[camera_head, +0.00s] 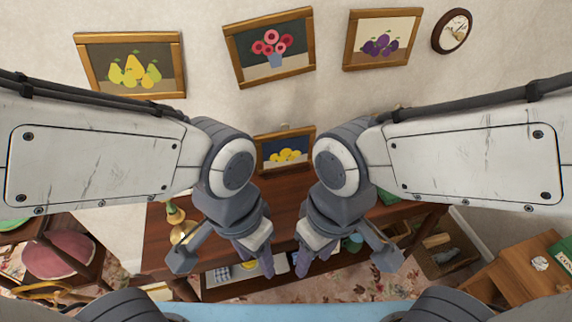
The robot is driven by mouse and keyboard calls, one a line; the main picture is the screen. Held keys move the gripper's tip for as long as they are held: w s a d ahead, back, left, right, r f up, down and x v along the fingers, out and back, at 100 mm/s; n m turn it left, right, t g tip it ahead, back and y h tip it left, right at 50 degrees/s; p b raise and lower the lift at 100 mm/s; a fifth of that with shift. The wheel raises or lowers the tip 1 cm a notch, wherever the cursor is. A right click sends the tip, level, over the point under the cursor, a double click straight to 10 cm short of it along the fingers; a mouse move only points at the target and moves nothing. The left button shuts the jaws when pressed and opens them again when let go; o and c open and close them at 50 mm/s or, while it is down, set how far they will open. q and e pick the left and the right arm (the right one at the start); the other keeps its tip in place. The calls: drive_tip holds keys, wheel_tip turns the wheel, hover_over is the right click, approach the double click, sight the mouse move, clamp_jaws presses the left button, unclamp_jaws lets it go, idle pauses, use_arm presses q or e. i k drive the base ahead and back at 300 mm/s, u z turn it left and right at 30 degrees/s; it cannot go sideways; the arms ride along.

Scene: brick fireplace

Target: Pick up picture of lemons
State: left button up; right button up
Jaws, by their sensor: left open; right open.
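The picture of lemons (284,155), yellow fruit on a dark ground in a wooden frame, stands upright at the back of a brown wooden table (284,200), close to the wall. Its left and right edges are near my arms in the view. My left gripper (224,262) is open and empty, in front of and below the picture. My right gripper (344,261) is open and empty, to the right of it. Neither touches the picture.
A pink-seated chair (60,255) is at left, a crate (440,262) at right.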

sight(276, 149)
drive_tip(key=z, duration=1.55)
drive_tip(key=i, duration=1.1)
drive_tip(key=u, duration=2.6)
